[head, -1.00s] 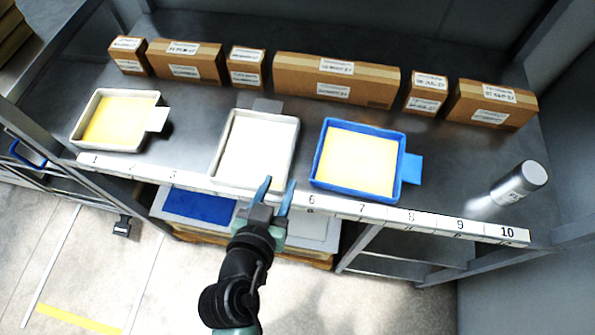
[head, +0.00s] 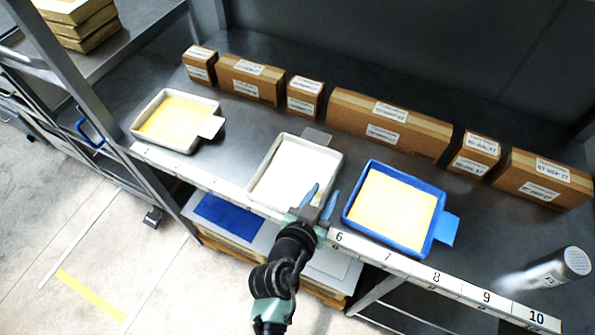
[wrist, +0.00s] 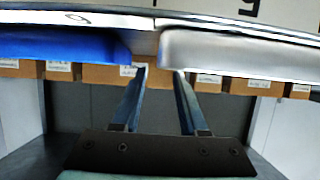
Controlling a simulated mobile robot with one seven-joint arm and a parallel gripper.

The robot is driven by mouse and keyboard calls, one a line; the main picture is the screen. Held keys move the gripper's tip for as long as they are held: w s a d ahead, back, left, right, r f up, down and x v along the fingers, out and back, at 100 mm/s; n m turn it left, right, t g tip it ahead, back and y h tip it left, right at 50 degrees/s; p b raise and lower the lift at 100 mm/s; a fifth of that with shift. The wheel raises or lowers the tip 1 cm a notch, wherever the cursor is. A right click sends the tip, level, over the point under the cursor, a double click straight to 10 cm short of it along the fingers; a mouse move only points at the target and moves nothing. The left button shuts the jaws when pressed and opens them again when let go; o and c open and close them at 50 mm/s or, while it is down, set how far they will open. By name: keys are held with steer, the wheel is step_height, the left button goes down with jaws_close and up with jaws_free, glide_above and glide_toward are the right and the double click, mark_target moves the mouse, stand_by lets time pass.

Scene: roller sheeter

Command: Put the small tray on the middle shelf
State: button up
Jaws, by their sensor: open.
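Three shallow trays sit in a row on the grey metal shelf. The left tray (head: 146,112) is cream with yellow contents and a tab at its right. The middle tray (head: 263,163) is cream with white contents and a tab at its back. The right tray (head: 386,238) is blue with yellow contents and a tab at its right. I cannot tell which is the small one. My gripper (head: 321,197) is open and empty near the shelf's front edge, around the gap between middle and blue trays. The wrist view shows its fingers (wrist: 160,72) between the blue tray (wrist: 60,45) and a pale tray (wrist: 230,52).
Several cardboard boxes (head: 388,122) line the shelf's back. A numbered strip (head: 440,282) runs along the front edge. Below are stacked panels (head: 230,216). Metal posts (head: 85,85) stand at the left.

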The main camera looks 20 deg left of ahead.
mark_target(330, 185)
steer(key=shift+x, duration=1.85)
steer(key=shift+f, duration=0.15)
steer(key=shift+d, duration=0.1)
jaws_close()
